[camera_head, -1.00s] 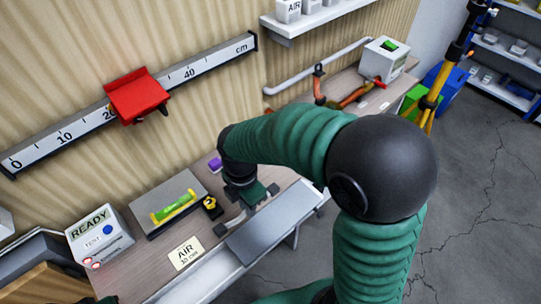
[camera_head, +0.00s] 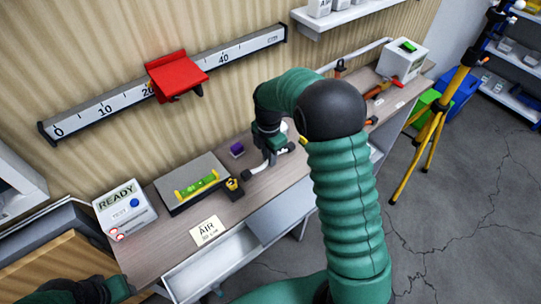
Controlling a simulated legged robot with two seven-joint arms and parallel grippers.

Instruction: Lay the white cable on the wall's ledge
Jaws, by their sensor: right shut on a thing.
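My right gripper (camera_head: 268,160) points down at the desk top, its pale fingers low over the wood. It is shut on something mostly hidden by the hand. A small white patch (camera_head: 284,127) shows behind the hand; I cannot tell whether it is the white cable. No full length of cable is clear. On the wall, a white shelf (camera_head: 352,18) juts out at the top, and a red bracket (camera_head: 177,75) sits on the ruler rail (camera_head: 100,104); which is the ledge is unclear. Part of my left arm's end (camera_head: 88,291) shows at the bottom left; its jaws cannot be made out.
The desk (camera_head: 160,252) holds a READY box (camera_head: 124,208), a grey plate (camera_head: 186,178) with a yellow-green level, a purple block (camera_head: 237,150) and an AIR card (camera_head: 208,231). An open drawer (camera_head: 215,264) juts out in front. A yellow tripod (camera_head: 437,130) stands right.

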